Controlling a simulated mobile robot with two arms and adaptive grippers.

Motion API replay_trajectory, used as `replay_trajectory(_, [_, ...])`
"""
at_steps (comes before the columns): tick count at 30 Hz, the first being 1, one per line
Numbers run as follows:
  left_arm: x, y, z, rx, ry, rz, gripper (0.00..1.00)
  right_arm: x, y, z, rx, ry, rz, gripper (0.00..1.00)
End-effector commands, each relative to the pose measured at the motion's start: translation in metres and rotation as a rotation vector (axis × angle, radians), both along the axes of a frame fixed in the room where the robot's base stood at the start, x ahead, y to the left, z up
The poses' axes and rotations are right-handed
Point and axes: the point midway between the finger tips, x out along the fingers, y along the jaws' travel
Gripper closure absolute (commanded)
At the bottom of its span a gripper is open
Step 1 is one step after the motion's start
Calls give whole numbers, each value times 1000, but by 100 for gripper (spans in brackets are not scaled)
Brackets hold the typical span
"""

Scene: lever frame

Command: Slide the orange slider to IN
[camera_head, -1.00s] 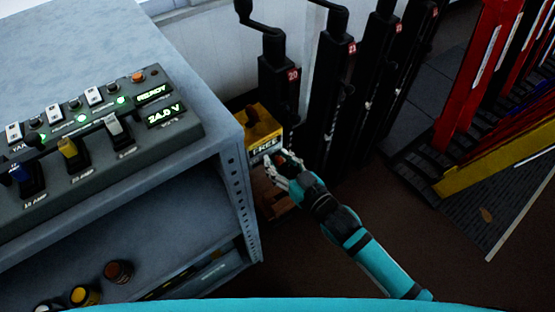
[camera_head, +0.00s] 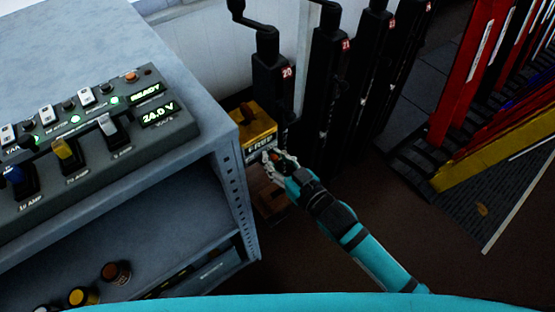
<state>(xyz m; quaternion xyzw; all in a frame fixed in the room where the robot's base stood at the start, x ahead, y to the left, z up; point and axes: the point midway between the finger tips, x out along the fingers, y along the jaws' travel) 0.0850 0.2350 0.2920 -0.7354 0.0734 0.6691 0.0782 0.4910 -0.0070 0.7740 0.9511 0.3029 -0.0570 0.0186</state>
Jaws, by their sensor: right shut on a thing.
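My right gripper (camera_head: 271,160) is at the front of a yellow box (camera_head: 259,123), just below its white label, which seems to read FREE. It is shut on a small orange part (camera_head: 277,157), apparently the orange slider, mostly hidden by the fingers. I cannot make out the slider's track or an IN mark. A brown-orange piece (camera_head: 249,110) sits on top of the box. My left gripper is not in view.
A grey bench (camera_head: 215,110) with a switch panel (camera_head: 120,135) stands close to the left of the box. Dark floor (camera_head: 430,230) is open at lower right.

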Motion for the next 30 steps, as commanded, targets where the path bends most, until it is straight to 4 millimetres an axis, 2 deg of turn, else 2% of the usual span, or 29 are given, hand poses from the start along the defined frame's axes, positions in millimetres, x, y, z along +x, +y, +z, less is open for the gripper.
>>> replay_trajectory(2, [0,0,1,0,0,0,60,2,1,4,4,-7,-4,100])
replay_trajectory(30, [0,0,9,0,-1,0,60,-25,38,4,11,-5,6,100])
